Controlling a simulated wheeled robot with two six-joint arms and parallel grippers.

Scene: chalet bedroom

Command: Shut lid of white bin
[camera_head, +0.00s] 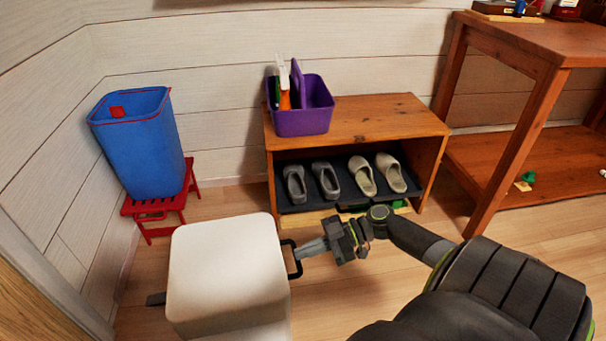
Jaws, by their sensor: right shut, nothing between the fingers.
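The white bin (228,327) stands on the floor at the lower left of the head view. Its white lid (225,255) shows from above as a rounded square block, and a black loop handle (292,260) sticks out from its right side. I cannot tell whether the lid is fully down, as the seam is not clear. My right gripper (306,249) is shut and empty. Its fingertips are at the handle, right of the lid; whether they touch it is unclear. My left gripper is not in view.
A blue bin (145,150) stands on a red slatted stool (160,210) at the left wall. A wooden shoe bench (380,118) holds a purple caddy (303,122) and slippers behind my right gripper. A wooden table (540,38) stands at right. Floor between is clear.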

